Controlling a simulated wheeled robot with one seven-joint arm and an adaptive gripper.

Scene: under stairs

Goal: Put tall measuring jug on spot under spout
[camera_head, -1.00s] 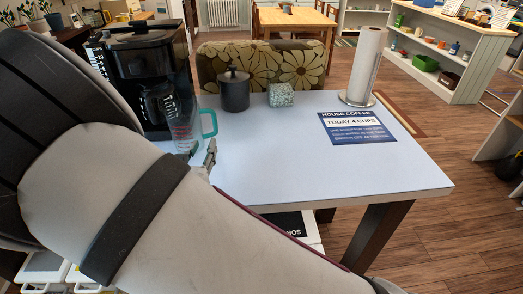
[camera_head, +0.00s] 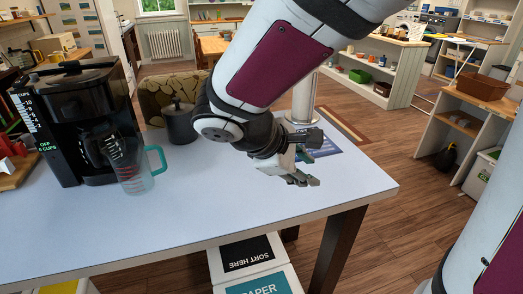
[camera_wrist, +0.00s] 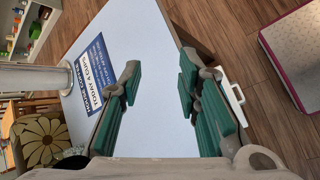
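The tall measuring jug (camera_head: 131,170) is clear with red markings and a teal handle turned right. It stands upright on the blue-white table, at the front right of the black coffee machine (camera_head: 88,90). A dark glass carafe shape (camera_head: 94,147) shows inside the machine, partly behind the jug. The spot under the spout is not clearly visible. My gripper (camera_head: 308,168) is well right of the jug, above the table's right part. In the wrist view my gripper (camera_wrist: 160,76) has its green-padded fingers apart, with only table between them.
A dark lidded canister (camera_head: 181,124) stands behind and right of the jug. The table's front middle (camera_head: 220,190) is clear. Sorting bins (camera_head: 248,255) stand below the front edge.

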